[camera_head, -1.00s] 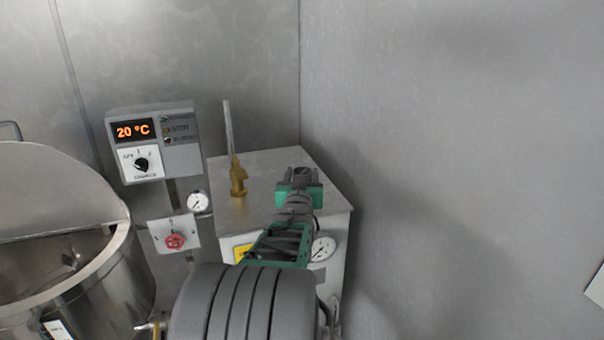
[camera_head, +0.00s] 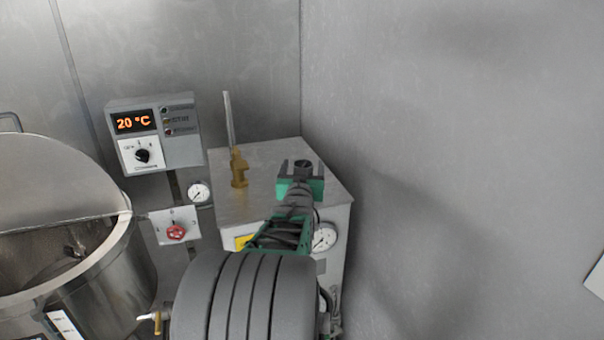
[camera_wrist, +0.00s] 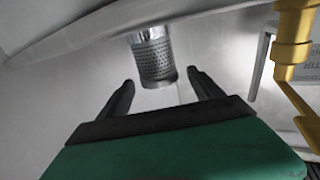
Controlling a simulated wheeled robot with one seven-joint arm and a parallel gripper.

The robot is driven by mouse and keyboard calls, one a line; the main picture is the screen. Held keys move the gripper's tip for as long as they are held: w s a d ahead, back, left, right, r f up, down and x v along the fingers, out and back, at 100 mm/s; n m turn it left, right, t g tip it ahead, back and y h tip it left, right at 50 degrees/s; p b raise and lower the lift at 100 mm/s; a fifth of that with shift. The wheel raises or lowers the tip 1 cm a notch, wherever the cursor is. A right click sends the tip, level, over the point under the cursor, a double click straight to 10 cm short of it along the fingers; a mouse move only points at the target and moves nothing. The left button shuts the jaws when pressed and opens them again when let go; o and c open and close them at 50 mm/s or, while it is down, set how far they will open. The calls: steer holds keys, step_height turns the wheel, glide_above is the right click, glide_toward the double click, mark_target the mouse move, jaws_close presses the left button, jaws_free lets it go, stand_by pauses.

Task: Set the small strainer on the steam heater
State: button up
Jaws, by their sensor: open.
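The small strainer (camera_wrist: 154,58) is a perforated metal cylinder with a shiny band at one end. In the wrist view it sits just beyond and between my fingertips. The steam heater (camera_head: 258,160) is a grey metal box with a flat top in the corner. The strainer appears to rest on that top, though its contact is not clear. In the head view a small dark round shape between the jaws (camera_head: 303,164) seems to be the strainer. My gripper (camera_head: 302,172) is open over the right part of the heater top, with a finger on either side and no visible grip.
A brass valve (camera_head: 238,170) with an upright rod stands on the heater top, left of my gripper. A control box (camera_head: 155,140) reads 20 °C. A large steel vessel (camera_head: 100,270) stands at left. A plain wall (camera_head: 450,150) is close on the right.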

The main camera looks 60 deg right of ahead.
steer(key=b+v, duration=0.3)
steer(key=v, duration=0.9)
